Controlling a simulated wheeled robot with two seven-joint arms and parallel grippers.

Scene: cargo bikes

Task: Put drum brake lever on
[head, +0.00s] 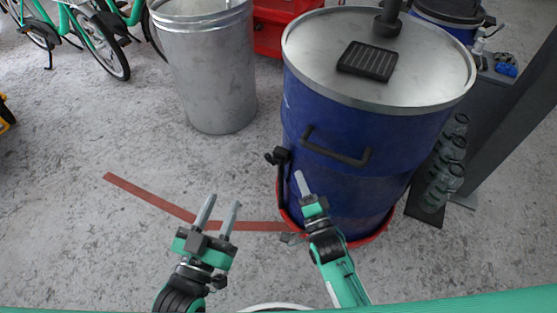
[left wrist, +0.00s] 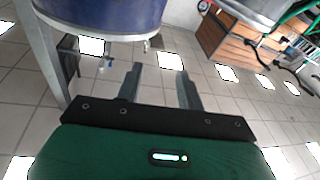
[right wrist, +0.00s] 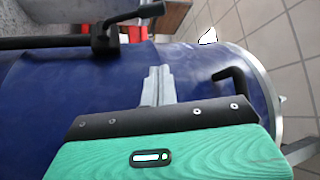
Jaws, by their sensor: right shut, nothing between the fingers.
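The blue drum (head: 350,130) with a grey metal lid stands upright at the right of the head view. The black brake lever (head: 279,156) is on the drum's left side, above a dark vertical rod. In the right wrist view the lever (right wrist: 128,20) sticks out sideways from its pivot, ending in a knob. My right gripper (head: 299,175) is shut and empty, close in front of the drum, just right of and below the lever. Its fingers (right wrist: 158,80) show against the blue wall, apart from the lever. My left gripper (head: 222,205) is open and empty over the floor.
A black handle (head: 338,152) juts from the drum's front. A grey metal bin (head: 205,70) stands behind at left, with a red box (head: 275,25) beside it. Dark grey bottles (head: 445,170) stand right of the drum. The floor at left is clear, marked by a red strip (head: 150,197).

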